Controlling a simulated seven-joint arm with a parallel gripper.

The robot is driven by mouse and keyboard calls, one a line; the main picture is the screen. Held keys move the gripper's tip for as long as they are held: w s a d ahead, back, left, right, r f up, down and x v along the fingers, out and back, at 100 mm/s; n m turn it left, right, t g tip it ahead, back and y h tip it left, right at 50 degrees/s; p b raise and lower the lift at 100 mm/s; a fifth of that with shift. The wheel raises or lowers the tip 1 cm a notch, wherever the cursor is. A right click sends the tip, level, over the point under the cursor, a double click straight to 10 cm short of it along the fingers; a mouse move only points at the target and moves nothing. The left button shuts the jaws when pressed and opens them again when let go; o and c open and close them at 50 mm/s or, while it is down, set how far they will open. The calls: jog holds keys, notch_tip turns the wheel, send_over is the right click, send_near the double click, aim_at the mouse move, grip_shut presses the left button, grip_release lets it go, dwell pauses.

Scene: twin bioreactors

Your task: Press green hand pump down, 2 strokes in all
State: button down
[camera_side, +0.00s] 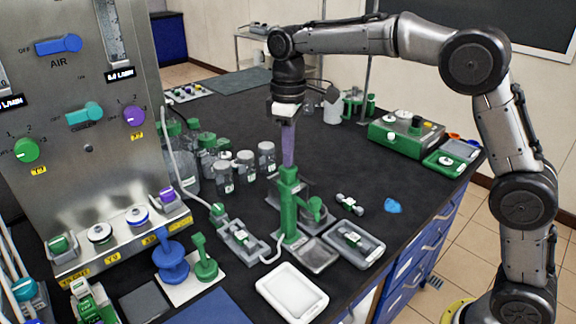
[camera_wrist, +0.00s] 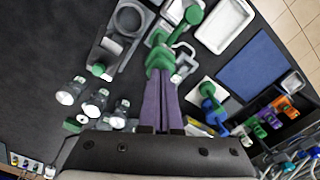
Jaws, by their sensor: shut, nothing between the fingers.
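The green hand pump (camera_side: 289,212) stands upright on the dark bench in the middle of the side view, with a green spout part at its right. In the wrist view the green pump top (camera_wrist: 159,57) is just beyond my fingertips. My gripper (camera_side: 288,164) points straight down with its long purple fingers shut and empty. The fingertips are at the top of the pump, seemingly touching it. In the wrist view my gripper (camera_wrist: 160,76) covers part of the pump, so the exact contact is hidden.
A steel control panel (camera_side: 75,130) stands at the left. Several clear bottles (camera_side: 245,165) stand behind the pump. A white tray (camera_side: 291,291) and a grey tray (camera_side: 370,254) lie in front and right. A green box (camera_side: 405,136) is at the back right.

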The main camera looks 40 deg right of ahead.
jog(key=shift+f, duration=1.3)
jog(key=shift+r, duration=1.9)
jog(key=shift+f, duration=0.2)
jog(key=shift+f, duration=1.65)
jog(key=shift+r, duration=1.85)
jog(key=shift+r, duration=3)
